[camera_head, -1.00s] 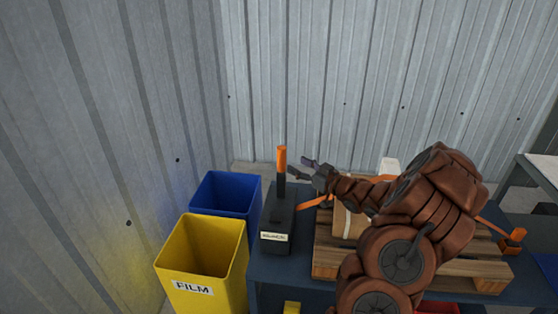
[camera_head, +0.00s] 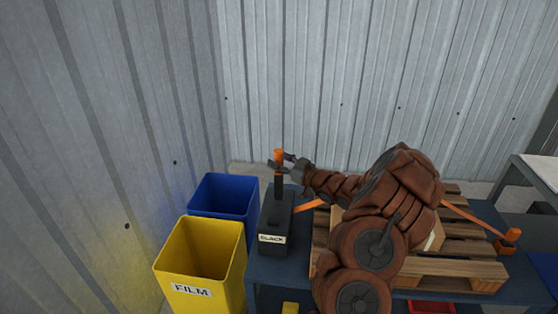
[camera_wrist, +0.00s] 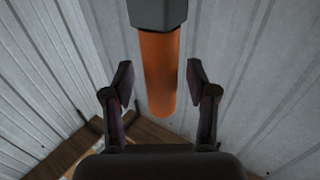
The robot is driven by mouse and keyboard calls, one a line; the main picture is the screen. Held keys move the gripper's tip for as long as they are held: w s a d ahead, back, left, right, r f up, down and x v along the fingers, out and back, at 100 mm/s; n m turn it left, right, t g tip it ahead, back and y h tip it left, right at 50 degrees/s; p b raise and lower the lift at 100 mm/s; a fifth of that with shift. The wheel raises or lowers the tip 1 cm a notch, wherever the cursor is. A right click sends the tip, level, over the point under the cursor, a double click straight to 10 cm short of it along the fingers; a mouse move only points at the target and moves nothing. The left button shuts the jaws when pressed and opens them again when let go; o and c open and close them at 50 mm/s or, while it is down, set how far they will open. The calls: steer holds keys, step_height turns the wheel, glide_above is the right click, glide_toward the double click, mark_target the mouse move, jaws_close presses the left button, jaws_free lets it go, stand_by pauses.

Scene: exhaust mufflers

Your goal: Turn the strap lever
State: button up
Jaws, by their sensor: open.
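The strap lever is a dark upright bar with an orange grip (camera_head: 278,155), standing on a dark box (camera_head: 275,220) labelled SLACK. My gripper (camera_head: 282,163) is at the height of the orange grip, reaching in from the right. In the wrist view the orange grip (camera_wrist: 160,75) lies between the two open fingers, with a visible gap on each side. The gripper is open and holds nothing. An orange strap (camera_head: 312,205) runs from beside the box towards the right, partly hidden behind my arm.
A blue bin (camera_head: 225,188) and a yellow bin (camera_head: 200,255) labelled FILM stand left of the box. A wooden pallet (camera_head: 460,268) lies on the blue table to the right. The strap's far end meets an orange piece (camera_head: 507,240). Corrugated walls stand behind and left.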

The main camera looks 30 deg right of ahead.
steer(key=shift+w+a, duration=0.1)
steer(key=shift+w, duration=0.1)
steer(key=shift+c, duration=0.3)
jaws_close()
stand_by(0.3)
